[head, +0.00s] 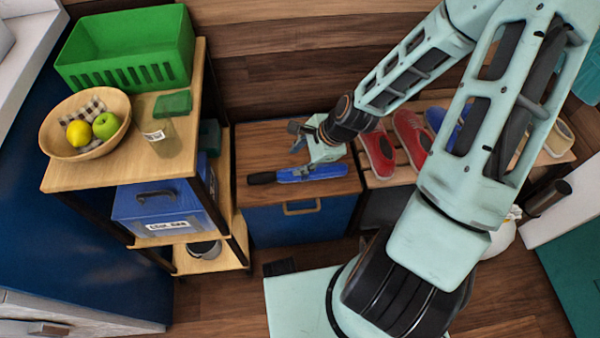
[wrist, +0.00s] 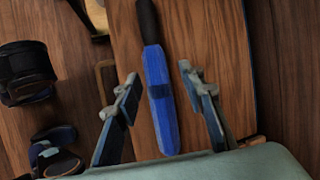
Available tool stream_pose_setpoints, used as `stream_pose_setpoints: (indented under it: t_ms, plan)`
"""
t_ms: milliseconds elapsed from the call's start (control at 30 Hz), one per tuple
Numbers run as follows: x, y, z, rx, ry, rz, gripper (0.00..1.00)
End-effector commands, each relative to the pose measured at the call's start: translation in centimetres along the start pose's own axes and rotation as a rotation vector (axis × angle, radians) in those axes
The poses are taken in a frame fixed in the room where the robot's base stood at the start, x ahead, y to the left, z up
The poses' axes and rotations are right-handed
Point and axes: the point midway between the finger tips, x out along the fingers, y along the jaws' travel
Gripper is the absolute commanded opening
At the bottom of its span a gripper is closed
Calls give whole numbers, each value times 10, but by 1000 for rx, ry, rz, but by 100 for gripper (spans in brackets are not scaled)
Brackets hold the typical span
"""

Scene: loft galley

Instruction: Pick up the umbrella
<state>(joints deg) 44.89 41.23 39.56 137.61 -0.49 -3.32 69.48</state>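The umbrella (head: 312,173) is folded, blue with a black handle, and lies on the wooden top of a low blue cabinet. In the wrist view the umbrella (wrist: 160,98) runs lengthwise between my two fingers, its handle pointing away at the top. My gripper (head: 297,150) is at the cabinet, beside and above the umbrella in the head view. In the wrist view my gripper (wrist: 158,80) is open, with a finger on each side of the umbrella and visible gaps. I cannot tell the exact height of the fingertips above it.
A shelf unit (head: 75,176) stands left of the cabinet (head: 262,222), holding a green crate (head: 125,45), a fruit bowl (head: 62,150) and a blue box (head: 165,207). Red shoes (head: 378,155) sit on a rack to the right. The cabinet top behind the umbrella is clear.

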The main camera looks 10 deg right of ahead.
Motion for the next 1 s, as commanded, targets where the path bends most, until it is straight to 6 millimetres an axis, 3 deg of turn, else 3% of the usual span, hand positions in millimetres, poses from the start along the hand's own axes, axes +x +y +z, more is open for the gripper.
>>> stream_pose_setpoints:
  t_ms: [200, 400, 667, 1000]
  plan:
    - [18, 10, 18, 12, -43, 12, 37]
    - [48, 11, 18, 11, -41, 12, 37]
    - [66, 11, 17, 12, -39, 11, 37]
    - [109, 12, 15, 10, -39, 11, 37]
